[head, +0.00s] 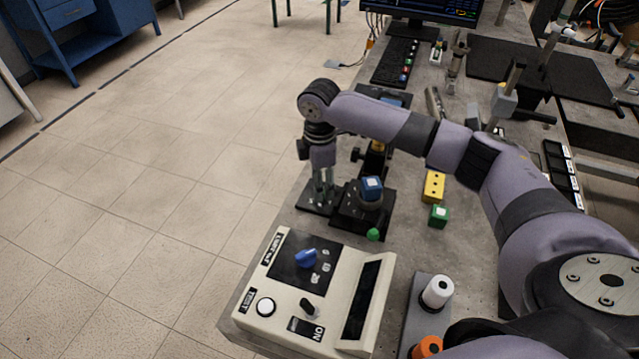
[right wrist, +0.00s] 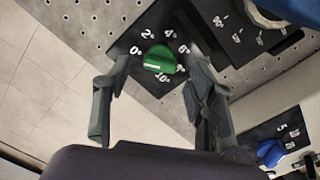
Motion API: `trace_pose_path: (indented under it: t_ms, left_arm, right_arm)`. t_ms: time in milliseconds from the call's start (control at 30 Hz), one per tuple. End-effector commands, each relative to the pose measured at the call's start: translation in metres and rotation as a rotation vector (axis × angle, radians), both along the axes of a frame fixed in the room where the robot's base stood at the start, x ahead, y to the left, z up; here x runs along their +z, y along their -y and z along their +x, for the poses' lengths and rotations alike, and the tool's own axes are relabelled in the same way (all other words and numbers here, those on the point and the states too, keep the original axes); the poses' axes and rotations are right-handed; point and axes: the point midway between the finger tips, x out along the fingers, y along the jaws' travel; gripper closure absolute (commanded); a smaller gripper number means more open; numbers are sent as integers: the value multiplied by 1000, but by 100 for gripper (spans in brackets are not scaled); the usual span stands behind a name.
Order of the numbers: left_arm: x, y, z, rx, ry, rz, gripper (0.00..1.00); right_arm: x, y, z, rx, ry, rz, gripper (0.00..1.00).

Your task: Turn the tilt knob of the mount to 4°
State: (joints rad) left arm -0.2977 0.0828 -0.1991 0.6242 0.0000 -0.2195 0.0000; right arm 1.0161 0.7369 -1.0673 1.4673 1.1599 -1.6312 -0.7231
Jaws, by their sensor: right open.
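The tilt knob is green with a pale mark on its face, in the right wrist view (right wrist: 160,60). It sits on a black plate (right wrist: 130,45) with white numbers from 0° to 10° around it. I cannot tell which number it points at. My right gripper (right wrist: 158,92) is open, one finger on each side of the knob, with no clear contact. In the head view my right gripper (head: 322,195) points down over the black plate, left of the dark mount (head: 350,222) with a blue cube on top, and hides the knob. My left gripper is not in view.
A beige control box (head: 250,325) with a blue knob (head: 305,258) stands in front of the mount. A green ball (head: 373,235), a green block (head: 439,216) and a yellow block (head: 433,186) are near it. A white-topped cylinder (head: 438,291) stands right of the box.

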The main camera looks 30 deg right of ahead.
Motion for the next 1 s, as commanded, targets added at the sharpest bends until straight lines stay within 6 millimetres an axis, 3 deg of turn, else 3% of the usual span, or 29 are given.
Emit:
trace_pose_path:
  t_ms: [200,467,1000]
  left_arm:
    - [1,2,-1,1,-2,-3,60]
    - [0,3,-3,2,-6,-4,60]
    - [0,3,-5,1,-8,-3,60]
  right_arm:
    - [-15,0,0,0,0,1,48]
    - [-16,0,0,0,1,1,48]
    - [-15,0,0,0,1,1,84]
